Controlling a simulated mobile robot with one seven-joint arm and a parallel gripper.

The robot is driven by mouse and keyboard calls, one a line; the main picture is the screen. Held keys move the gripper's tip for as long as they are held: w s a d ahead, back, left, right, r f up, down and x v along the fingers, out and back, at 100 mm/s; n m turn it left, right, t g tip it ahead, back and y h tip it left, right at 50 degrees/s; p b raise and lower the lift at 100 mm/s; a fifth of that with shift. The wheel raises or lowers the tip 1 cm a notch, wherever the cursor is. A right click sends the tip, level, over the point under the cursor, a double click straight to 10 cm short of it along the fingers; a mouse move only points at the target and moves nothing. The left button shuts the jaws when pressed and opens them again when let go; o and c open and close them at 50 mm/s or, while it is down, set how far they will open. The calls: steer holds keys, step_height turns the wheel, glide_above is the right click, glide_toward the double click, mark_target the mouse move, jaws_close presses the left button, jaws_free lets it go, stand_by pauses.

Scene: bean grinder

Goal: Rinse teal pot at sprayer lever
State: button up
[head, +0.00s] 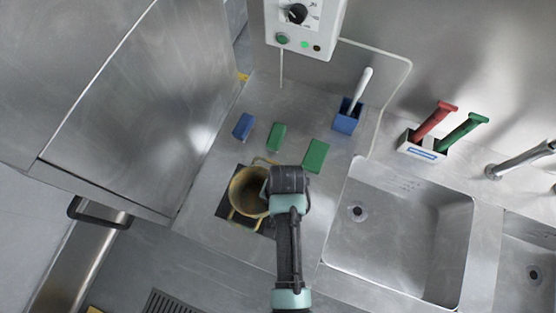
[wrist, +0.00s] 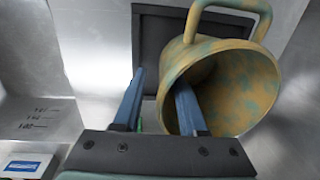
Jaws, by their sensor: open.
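The pot (head: 246,189), mottled yellow-ochre and teal, stands on a dark square plate (head: 224,207) on the steel counter. It has a loop handle at its far side and one at its near side. My gripper (head: 268,188) is at the pot's right rim. In the wrist view the pot (wrist: 245,85) shows its open mouth. There my gripper (wrist: 160,80) is open, one blue finger overlapping the mouth and the other outside, with the rim between them. Contact cannot be told. I cannot make out a sprayer lever; a metal tap (head: 522,160) is at the right.
A sink basin (head: 400,245) lies right of the pot, a second one (head: 533,270) further right. Blue (head: 243,126) and green (head: 277,137) blocks, another green block (head: 316,156) and a blue brush holder (head: 346,122) stand behind the pot. A control box (head: 305,25) hangs above.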

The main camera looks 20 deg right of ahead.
step_height(320, 180, up, 11)
steer(key=shift+s+d+b, duration=0.3)
steer(key=shift+d, duration=0.1)
steer(key=shift+o, duration=0.3)
steer(key=shift+r, duration=0.1)
